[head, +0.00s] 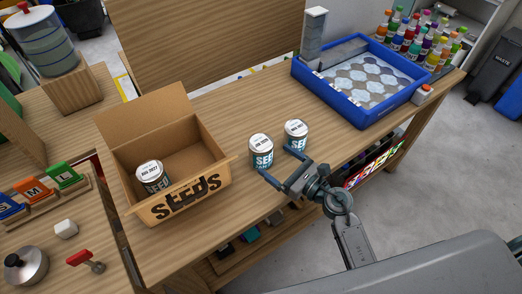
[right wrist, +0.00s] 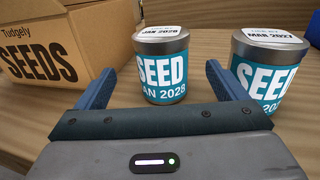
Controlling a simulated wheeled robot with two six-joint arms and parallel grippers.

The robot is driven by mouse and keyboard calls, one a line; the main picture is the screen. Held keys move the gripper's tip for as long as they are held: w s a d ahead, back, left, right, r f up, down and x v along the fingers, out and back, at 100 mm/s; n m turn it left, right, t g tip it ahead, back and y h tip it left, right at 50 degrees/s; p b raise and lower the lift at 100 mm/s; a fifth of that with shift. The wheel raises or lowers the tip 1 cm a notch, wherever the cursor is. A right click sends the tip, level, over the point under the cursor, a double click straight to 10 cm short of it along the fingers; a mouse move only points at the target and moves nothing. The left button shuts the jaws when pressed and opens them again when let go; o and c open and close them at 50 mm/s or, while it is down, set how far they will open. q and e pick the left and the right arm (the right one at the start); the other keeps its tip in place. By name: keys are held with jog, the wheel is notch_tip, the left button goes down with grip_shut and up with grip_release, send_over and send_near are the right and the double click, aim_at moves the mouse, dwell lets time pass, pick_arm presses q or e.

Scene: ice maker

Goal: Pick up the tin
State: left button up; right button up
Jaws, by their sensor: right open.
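Two seed tins with white lids and teal-and-white labels stand upright on the wooden bench. The left tin (head: 262,153) reads JAN 2028 in the right wrist view (right wrist: 162,72). The right tin (head: 296,135) reads MAR 2027 in the right wrist view (right wrist: 264,80). A third tin (head: 152,178) stands inside the open cardboard seeds box (head: 208,196). My right gripper (head: 272,162) is open and empty, just in front of the left tin. In the right wrist view, that tin shows between and beyond the two blue fingers. My left gripper is not in view.
A blue tray (head: 375,111) with a patterned inside sits at the back right. Paint-like bottles (head: 415,35) stand behind it. An orange button (head: 424,91) is beside the tray. The bench between box and tray is mostly clear around the tins.

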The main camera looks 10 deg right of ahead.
aim_at(269, 155)
jog(key=p+x, duration=0.1)
jog(key=x, duration=0.3)
jog(key=shift+r, duration=0.1)
jog(key=shift+w+a+r+p, duration=0.1)
jog(key=shift+w+a+p, duration=0.2)
jog(key=shift+w, duration=0.15)
jog(key=p+x, duration=0.1)
jog(key=x, duration=0.2)
jog(key=shift+w, duration=0.3)
jog(key=shift+w+a+f, duration=0.25)
jog(key=shift+w+a, duration=0.05)
jog(key=shift+s+d, duration=0.1)
jog(key=shift+c, duration=0.3)
jog(key=c, duration=1.1)
jog(key=shift+c, duration=0.2)
jog(key=shift+r+p, duration=0.1)
jog(key=shift+p, duration=0.2)
